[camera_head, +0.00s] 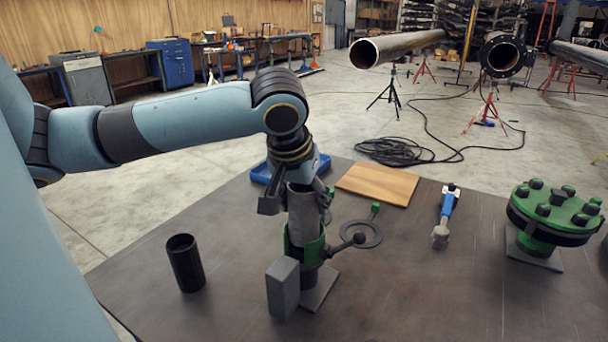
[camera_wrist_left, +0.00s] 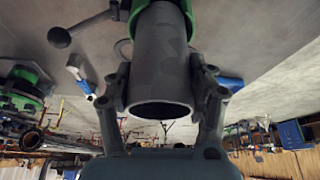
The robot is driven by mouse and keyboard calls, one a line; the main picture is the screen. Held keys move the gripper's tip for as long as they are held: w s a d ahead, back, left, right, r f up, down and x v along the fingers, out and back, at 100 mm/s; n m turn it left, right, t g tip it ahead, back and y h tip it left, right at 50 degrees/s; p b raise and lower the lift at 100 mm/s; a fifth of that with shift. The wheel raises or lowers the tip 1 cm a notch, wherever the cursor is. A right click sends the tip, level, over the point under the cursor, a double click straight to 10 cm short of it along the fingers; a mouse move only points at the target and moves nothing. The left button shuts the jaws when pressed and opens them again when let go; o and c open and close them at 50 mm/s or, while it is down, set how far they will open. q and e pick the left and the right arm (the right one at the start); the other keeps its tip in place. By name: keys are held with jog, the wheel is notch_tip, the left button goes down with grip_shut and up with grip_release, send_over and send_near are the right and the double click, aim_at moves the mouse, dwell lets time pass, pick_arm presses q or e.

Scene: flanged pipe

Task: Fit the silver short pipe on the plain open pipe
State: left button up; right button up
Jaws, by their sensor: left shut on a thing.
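My left gripper (camera_head: 292,192) is shut on the silver short pipe (camera_head: 306,212), a dull grey tube held upright. In the left wrist view the fingers (camera_wrist_left: 162,88) grip both sides of the short pipe (camera_wrist_left: 160,60), its open end facing the camera. Directly below it in the head view stands the green-collared pipe stand (camera_head: 305,246), with a ball-ended lever. The short pipe's lower end meets the green collar (camera_wrist_left: 205,20); I cannot tell how far it sits on or in it. The plain open pipe's rim is hidden there. My right gripper is out of view.
A grey block (camera_head: 283,290) stands close in front of the stand. A black tube (camera_head: 185,262) stands at left. A ring (camera_head: 368,236), wooden board (camera_head: 378,183), blue tray (camera_head: 262,172), blue-handled tool (camera_head: 443,218) and green bolted flange (camera_head: 555,213) are around. The front right table is clear.

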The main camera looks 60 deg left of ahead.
aim_at(300, 189)
pick_arm(q)
jog(key=shift+f, duration=0.4)
jog(key=o, duration=1.7)
jog(key=shift+o, duration=0.2)
jog(key=v, duration=0.7)
jog(key=shift+r, duration=0.35)
notch_tip(300, 189, up, 9)
jog(key=p, duration=1)
jog(key=shift+f, duration=0.1)
